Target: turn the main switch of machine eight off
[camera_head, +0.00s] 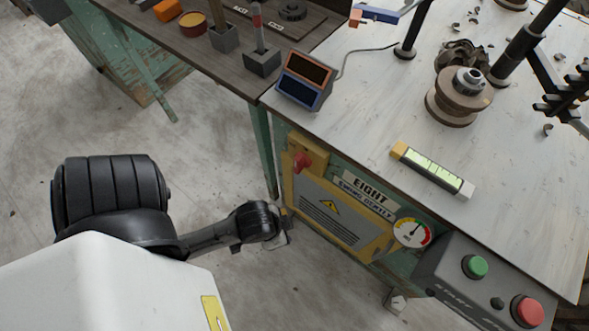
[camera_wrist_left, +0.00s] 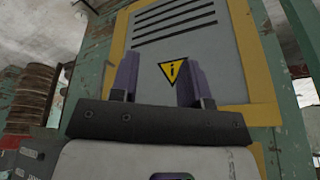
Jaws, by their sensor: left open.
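The main switch is a red rotary knob (camera_head: 301,162) on a yellow box (camera_head: 312,150) at the upper left of the front of machine eight, in the head view. The label reading EIGHT (camera_head: 368,193) is to its right. Its exact turn position is too small to tell. My left gripper (camera_wrist_left: 160,85) is open and empty, facing the grey panel with the yellow warning triangle (camera_wrist_left: 173,70); this view looks upside down. In the head view my left wrist is below and left of the knob, apart from it, its fingers mostly hidden. The knob is not in the wrist view. My right gripper is not in view.
Above the panel is the worktop (camera_head: 350,135) with a spirit level (camera_head: 432,170) and a two-window display box (camera_head: 305,80). A dial gauge (camera_head: 412,232) and a box with a green button (camera_head: 475,266) and a red button (camera_head: 527,311) are at right. Floor is clear at left.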

